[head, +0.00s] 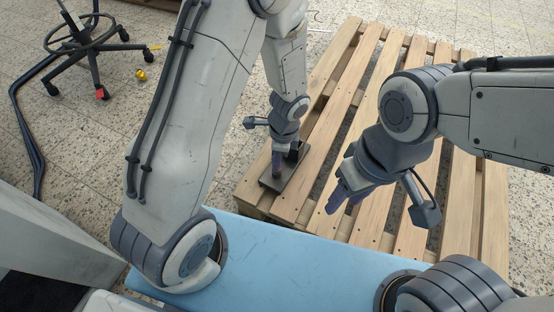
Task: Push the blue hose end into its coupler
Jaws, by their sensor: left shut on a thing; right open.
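My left gripper (277,163) points down over a dark metal fixture (270,184) on the wooden pallet. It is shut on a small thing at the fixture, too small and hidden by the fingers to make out. I cannot tell the blue hose end or its coupler apart here. A dark upright part (295,151) of the fixture stands just right of the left fingers. My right gripper (343,198) is open and empty above the pallet, to the right of the fixture and apart from it.
The slatted wooden pallet (323,92) has bare slats and gaps around the fixture. A wheeled stool base (88,43), a small yellow thing (141,75) and a red thing (102,93) are on the speckled floor at upper left. Black cables (27,133) lie at far left.

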